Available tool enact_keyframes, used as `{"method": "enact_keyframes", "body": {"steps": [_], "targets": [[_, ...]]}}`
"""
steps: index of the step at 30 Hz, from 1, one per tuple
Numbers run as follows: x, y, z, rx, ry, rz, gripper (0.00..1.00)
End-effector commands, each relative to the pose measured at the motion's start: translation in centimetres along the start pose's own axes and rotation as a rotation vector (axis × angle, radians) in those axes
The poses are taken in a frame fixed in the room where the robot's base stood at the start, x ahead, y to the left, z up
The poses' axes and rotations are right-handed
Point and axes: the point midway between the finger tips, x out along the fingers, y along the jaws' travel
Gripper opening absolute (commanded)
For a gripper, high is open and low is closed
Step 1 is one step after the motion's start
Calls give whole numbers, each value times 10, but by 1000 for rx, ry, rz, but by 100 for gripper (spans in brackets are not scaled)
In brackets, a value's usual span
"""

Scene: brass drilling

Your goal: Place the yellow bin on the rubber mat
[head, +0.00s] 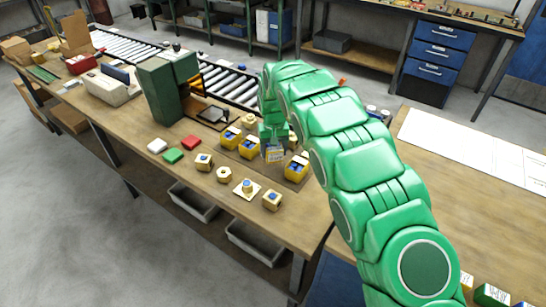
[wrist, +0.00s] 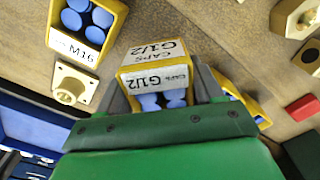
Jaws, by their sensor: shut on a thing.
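My gripper (head: 274,148) is over the wooden bench, pointing down among several yellow bins. In the wrist view its fingers (wrist: 160,88) are shut on a yellow bin (wrist: 153,58) with white labels reading "CAPS G1/2" and blue caps inside. In the head view this bin is mostly hidden by the gripper; only its pale label shows. I cannot tell whether it touches the surface. Another yellow bin (wrist: 88,22), labelled M16, stands beside it, and a third (wrist: 247,104) is partly hidden behind a finger. I cannot surely pick out the rubber mat.
Other yellow bins (head: 297,168) stand close around the gripper. A green machine (head: 165,85) and roller conveyor (head: 228,84) stand behind.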

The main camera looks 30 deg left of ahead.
Motion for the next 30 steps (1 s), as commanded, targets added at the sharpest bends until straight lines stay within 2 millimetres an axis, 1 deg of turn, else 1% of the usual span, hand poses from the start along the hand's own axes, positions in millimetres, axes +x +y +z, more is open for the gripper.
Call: {"method": "enact_keyframes", "body": {"steps": [3,13,18,21,30], "targets": [[6,0,-5,0,-1,-1,34],[15,0,-12,-1,0,0,34],[38,0,-11,0,-2,-1,34],[45,1,-11,1,-2,0,34],[45,0,-12,0,0,0,34]]}}
